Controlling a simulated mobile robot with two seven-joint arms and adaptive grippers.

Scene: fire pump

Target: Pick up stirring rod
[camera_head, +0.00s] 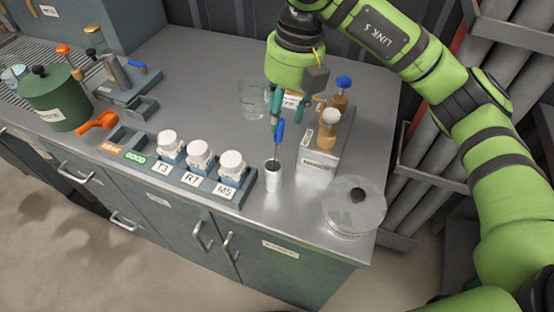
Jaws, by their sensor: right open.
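The stirring rod (280,138) has a blue handle and a thin dark shaft. It stands nearly upright in a small white cup (273,176) near the front of the steel counter. My right gripper (287,124) points down from the green arm, just above and behind the rod. Its fingers are apart, and the rod's handle shows in front of or between them; I cannot tell which. Nothing is visibly held. My left gripper is not in view.
A rack (203,178) of white-capped jars stands left of the cup. A glass beaker (252,98) is behind. A green pot (55,100) is far left.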

